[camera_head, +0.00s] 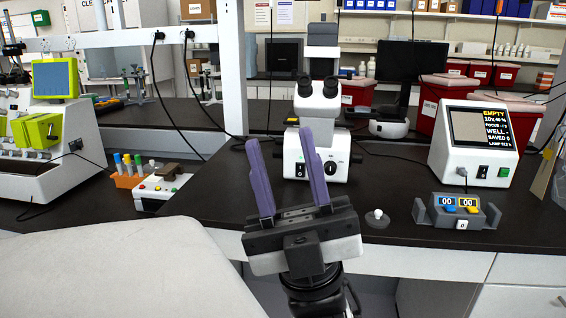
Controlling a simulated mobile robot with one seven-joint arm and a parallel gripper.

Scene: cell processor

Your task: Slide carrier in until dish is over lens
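A white microscope (345,148) with black eyepieces stands on the dark bench straight ahead. My gripper (280,136), with two long purple fingers, points up in front of it. The fingers are spread apart with nothing between them. I cannot make out the carrier, dish or lens; the stage area is small and partly hidden by the finger. A white box with a screen (480,130) at the right reads "EMPTY".
A dark disc with a white knob (377,215) and a grey counter unit (457,212) sit right of my gripper. A small control box (163,188) and a tube rack (127,180) stand left. Red bins (440,88) are behind. Bare bench lies between.

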